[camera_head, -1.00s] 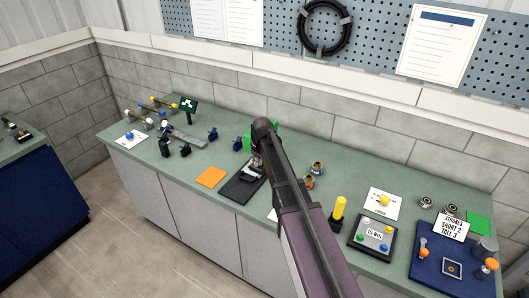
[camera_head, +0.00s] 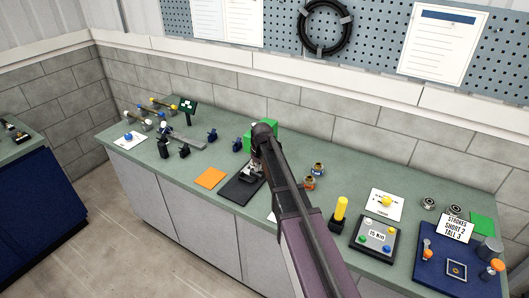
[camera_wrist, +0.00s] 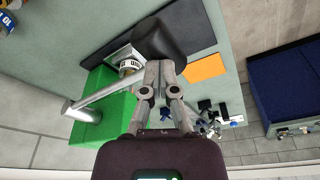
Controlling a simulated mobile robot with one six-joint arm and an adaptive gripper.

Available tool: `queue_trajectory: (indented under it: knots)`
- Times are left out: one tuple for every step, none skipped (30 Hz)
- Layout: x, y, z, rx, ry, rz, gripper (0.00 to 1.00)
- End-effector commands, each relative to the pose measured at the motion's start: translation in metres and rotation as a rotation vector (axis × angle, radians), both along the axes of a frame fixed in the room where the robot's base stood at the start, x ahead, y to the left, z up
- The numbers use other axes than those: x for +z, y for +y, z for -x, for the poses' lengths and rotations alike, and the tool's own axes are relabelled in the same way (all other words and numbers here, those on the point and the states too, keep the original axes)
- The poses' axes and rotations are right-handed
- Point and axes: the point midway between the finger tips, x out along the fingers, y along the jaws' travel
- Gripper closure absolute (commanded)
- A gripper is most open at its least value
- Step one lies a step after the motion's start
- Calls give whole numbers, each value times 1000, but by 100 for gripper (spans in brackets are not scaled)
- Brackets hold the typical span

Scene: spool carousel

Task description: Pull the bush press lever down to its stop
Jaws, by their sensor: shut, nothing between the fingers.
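The bush press shows in the wrist view as a green block (camera_wrist: 97,125) with a silver lever bar (camera_wrist: 100,101) running from a round grey pivot toward my fingers. A black rounded piece (camera_wrist: 160,38), which looks like the lever's grip, lies at my fingertips. My gripper (camera_wrist: 160,66) is shut with nothing between its fingers; I cannot tell whether it touches the black piece. A pale ringed cylinder (camera_wrist: 130,62) stands beside the lever. In the head view my arm hides most of the press; part of the green block (camera_head: 247,143) shows behind it.
Small clamps (camera_head: 184,150) stand to the left. A yellow post (camera_head: 340,209), a button panel (camera_head: 374,236) and a blue tray (camera_head: 435,272) are to the right.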

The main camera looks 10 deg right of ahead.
Motion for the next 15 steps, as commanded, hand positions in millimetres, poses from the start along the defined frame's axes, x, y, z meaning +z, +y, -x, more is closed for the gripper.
queue_trajectory:
  knots:
    - [-1, 0, 0, 0, 0, 0, 100]
    - [0, 0, 0, 0, 0, 0, 100]
    - [0, 0, 0, 0, 0, 0, 100]
    - [0, 0, 0, 0, 0, 0, 100]
    - [0, 0, 0, 0, 0, 0, 100]
    - [0, 0, 0, 0, 0, 0, 100]
    - [0, 0, 0, 0, 0, 0, 100]
    - [0, 0, 0, 0, 0, 0, 100]
    - [0, 0, 0, 0, 0, 0, 100]
    - [0, 0, 0, 0, 0, 0, 100]
    - [-1, 0, 0, 0, 0, 0, 100]
    - [-2, 0, 0, 0, 0, 0, 100]
    - [-3, 0, 0, 0, 0, 0, 100]
    - [-4, 0, 0, 0, 0, 0, 100]
    - [-6, 0, -1, 0, 0, 0, 100]
